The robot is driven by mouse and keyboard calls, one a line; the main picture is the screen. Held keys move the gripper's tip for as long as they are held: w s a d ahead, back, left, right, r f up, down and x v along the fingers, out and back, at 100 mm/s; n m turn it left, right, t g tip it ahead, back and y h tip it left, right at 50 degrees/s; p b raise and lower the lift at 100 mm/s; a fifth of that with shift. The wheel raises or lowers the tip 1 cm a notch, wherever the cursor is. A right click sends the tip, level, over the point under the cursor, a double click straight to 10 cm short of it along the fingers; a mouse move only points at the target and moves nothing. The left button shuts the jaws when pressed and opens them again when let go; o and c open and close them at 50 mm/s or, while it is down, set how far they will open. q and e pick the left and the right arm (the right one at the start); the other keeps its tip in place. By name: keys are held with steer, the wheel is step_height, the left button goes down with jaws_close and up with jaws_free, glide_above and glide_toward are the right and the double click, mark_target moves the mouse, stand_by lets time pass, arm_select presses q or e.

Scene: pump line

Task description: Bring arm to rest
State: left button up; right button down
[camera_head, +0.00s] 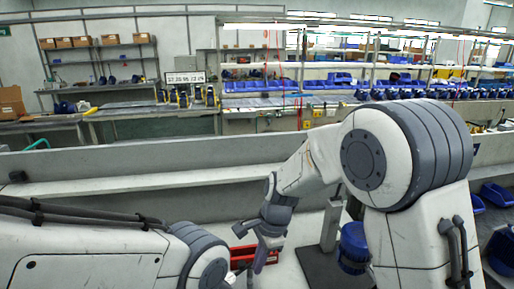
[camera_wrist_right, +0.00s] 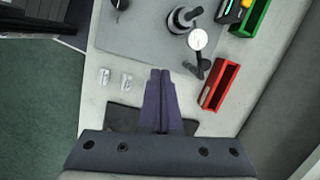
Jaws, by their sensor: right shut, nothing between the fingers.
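My right arm reaches in from the right in the head view, bent at a large white and grey joint. My right gripper (camera_head: 259,267) points down over the bench near a red bin (camera_head: 243,256). In the right wrist view the fingers of my right gripper (camera_wrist_right: 160,76) are together with nothing between them, above the pale bench top. My left arm enters at the lower left of the head view. Its gripper is not in view.
The wrist view shows a red bin (camera_wrist_right: 219,87) right of the fingers, a dial gauge (camera_wrist_right: 198,40), a green bin (camera_wrist_right: 250,18) and two small metal parts (camera_wrist_right: 115,78) at the left. A blue object (camera_head: 353,246) stands beside my right arm.

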arm_select(q)
step_height(320, 180, down, 3)
steer(key=b, duration=0.3)
steer(key=shift+f, duration=0.2)
arm_select(e)
steer(key=s+d+r+n, duration=0.1)
steer(key=s+d+n, duration=0.1)
steer(key=s+n, duration=0.8)
steer(key=s+d+r+n+h, duration=0.1)
steer(key=s+d+r+n, duration=0.1)
steer(key=s+n, duration=0.8)
steer(key=s, duration=0.2)
steer(key=shift+s+n+h, duration=0.3)
steer(key=shift+s+n, duration=0.1)
